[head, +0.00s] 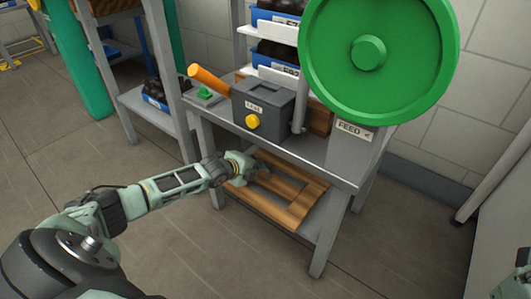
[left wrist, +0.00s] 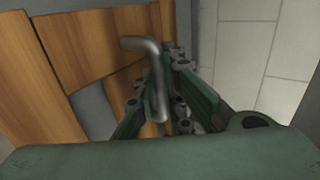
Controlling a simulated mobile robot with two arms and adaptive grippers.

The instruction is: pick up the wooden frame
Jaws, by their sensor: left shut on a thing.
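The wooden frame (head: 298,211), made of brown slats with open gaps, is at the lower shelf of the grey bench. In the left wrist view its slats (left wrist: 35,85) fill the left side. My left gripper (head: 262,168) is at the frame's back left part, under the bench top. In the left wrist view my left gripper (left wrist: 160,110) is shut on a bent metal handle (left wrist: 155,65) beside the slats. How the handle joins the frame is hidden. Only a bit of my right arm shows at the lower right edge of the head view; its fingers do not show.
The bench top (head: 310,148) is close above my left gripper and carries a grey box (head: 262,105) with an orange lever. A big green wheel (head: 380,55) stands at its right. A shelf rack (head: 160,110) stands left. Floor in front is clear.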

